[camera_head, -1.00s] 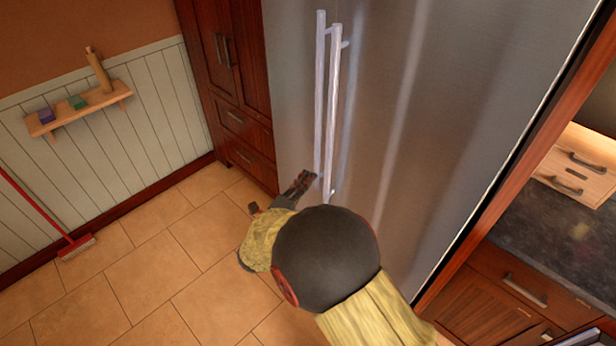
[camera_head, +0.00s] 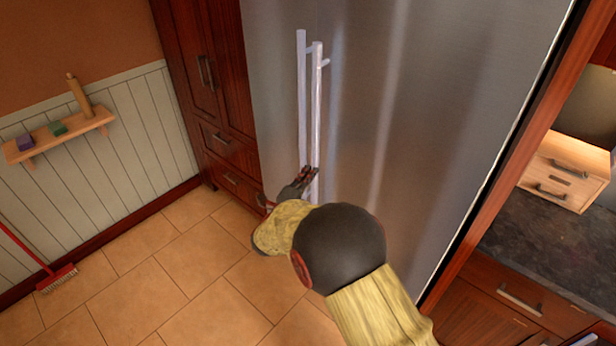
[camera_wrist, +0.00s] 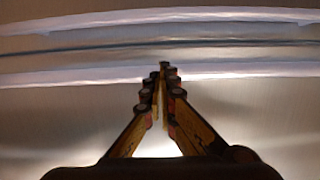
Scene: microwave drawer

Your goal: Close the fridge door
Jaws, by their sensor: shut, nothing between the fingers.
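The fridge (camera_head: 410,110) is a tall brushed-steel unit with two doors side by side and two long vertical handles, a left handle (camera_head: 302,95) and a right handle (camera_head: 317,110). Both doors look flush or nearly so; I cannot tell whether a small gap is left. My gripper (camera_head: 312,172) is shut and empty, its tips at the lower end of the handles. In the wrist view my gripper (camera_wrist: 164,70) points at the steel front, with the handles (camera_wrist: 230,70) running across as pale bars. Whether the tips touch is unclear.
A dark wood cabinet (camera_head: 215,90) stands left of the fridge. A counter (camera_head: 540,240) with a small wooden drawer box (camera_head: 565,170) is at right. A wall shelf (camera_head: 60,135) and a red broom (camera_head: 55,278) are at left. The tiled floor (camera_head: 150,290) is clear.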

